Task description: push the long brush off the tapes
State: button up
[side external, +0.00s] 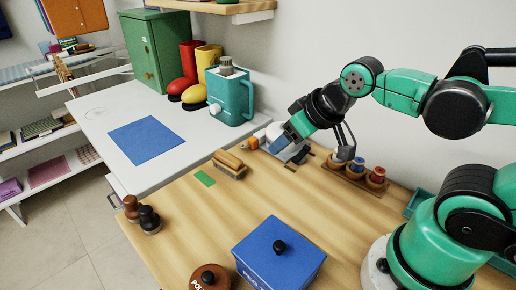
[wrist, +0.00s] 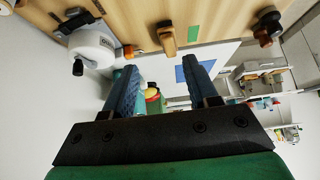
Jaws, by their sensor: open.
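A long wooden brush (side external: 229,164) lies near the back edge of the wooden table; it also shows in the wrist view (wrist: 167,39). A flat green strip that looks like tape (side external: 204,178) lies beside it, also seen in the wrist view (wrist: 193,33). I cannot tell whether other tape lies under the brush. My gripper (side external: 281,143) is right of the brush and apart from it, by the white device. Its two blue fingers are spread and empty in the wrist view (wrist: 160,66).
A white device with a black knob (wrist: 92,46) is beside my gripper. A rack of spools (side external: 357,171), a blue box (side external: 279,253), a brown lidded pot (side external: 209,279) and two stampers (side external: 140,214) stand around. The table's middle is clear. A white counter (side external: 110,110) adjoins it.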

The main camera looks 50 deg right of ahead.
aim_at(230, 157)
jog(key=c, duration=0.6)
jog(key=shift+w+f+g, duration=0.25)
jog(key=shift+g, duration=0.05)
grip_shut()
jog(key=f+g, duration=0.1)
jog(key=f, duration=0.1)
jog(key=w+f+g, duration=0.1)
jog(key=f+g, duration=0.1)
jog(key=f, duration=0.1)
jog(key=w+a+f+g, duration=0.1)
jog(key=f, duration=0.1)
jog(key=shift+w+f+g, duration=0.2)
jog(key=shift+f+g, duration=0.1)
jog(key=shift+f, duration=0.1)
jog(key=w, duration=1.2)
jog(key=shift+f, duration=0.85)
